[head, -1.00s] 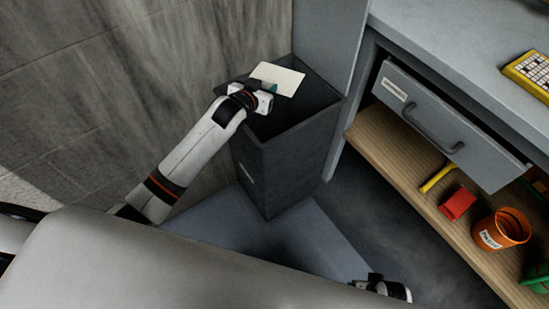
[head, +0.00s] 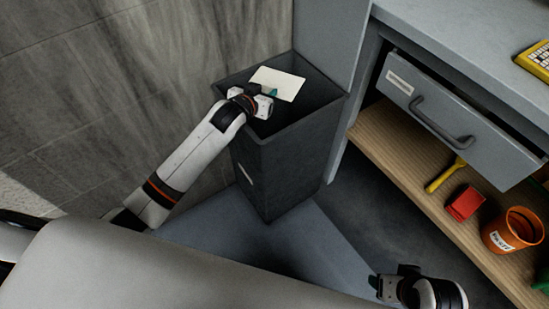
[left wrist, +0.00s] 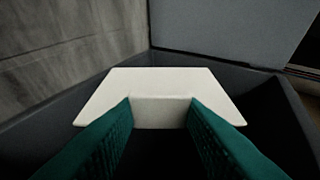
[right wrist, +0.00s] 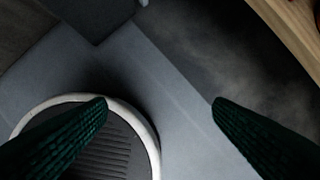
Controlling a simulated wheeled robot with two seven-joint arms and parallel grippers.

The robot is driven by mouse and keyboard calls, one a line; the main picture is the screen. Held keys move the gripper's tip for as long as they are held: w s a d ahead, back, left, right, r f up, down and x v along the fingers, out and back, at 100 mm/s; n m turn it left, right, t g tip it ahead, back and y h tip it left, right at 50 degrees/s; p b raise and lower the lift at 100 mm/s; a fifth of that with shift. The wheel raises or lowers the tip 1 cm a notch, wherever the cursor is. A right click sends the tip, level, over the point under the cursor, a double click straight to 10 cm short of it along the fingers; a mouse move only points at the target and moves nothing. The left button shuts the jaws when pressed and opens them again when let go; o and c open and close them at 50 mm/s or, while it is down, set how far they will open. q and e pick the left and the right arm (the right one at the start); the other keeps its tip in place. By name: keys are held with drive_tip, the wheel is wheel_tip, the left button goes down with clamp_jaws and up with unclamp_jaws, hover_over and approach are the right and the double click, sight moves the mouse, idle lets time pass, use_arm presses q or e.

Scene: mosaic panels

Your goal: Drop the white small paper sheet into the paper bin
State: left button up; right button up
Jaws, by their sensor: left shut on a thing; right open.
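The white small paper sheet (head: 280,82) is held flat over the mouth of the dark grey paper bin (head: 292,157). My left gripper (head: 268,94) is shut on the sheet's near edge. In the left wrist view the sheet (left wrist: 150,88) sits between the green fingers (left wrist: 160,115), with the bin's walls (left wrist: 285,110) around and below it. The bin's inside bottom is hidden in shadow. My right gripper (right wrist: 160,103) is open and empty, low over the floor; in the head view it shows at the bottom right (head: 385,284).
A grey cabinet with a partly open drawer (head: 440,118) stands right of the bin. Its wooden shelf (head: 395,150) holds a yellow-handled tool (head: 446,175), a red block (head: 465,203) and an orange pot (head: 512,230). A tiled wall (head: 120,90) is behind on the left.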

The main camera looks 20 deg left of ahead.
use_arm(q)
drive_tip(key=shift+f, duration=0.25)
use_arm(e)
drive_tip(key=shift+v, duration=1.1)
drive_tip(key=shift+s, duration=0.1)
use_arm(q)
drive_tip(key=o, duration=1)
drive_tip(key=shift+s, duration=0.15)
drive_tip(key=p+v, duration=0.2)
drive_tip(key=v, duration=0.9)
drive_tip(key=shift+s+a+r, duration=0.1)
drive_tip(key=shift+s, duration=0.25)
use_arm(e)
drive_tip(key=s+x, duration=0.1)
drive_tip(key=x, duration=0.9)
drive_tip(key=shift+f, duration=0.3)
drive_tip(key=shift+s+a, duration=0.1)
drive_tip(key=shift+s, duration=0.05)
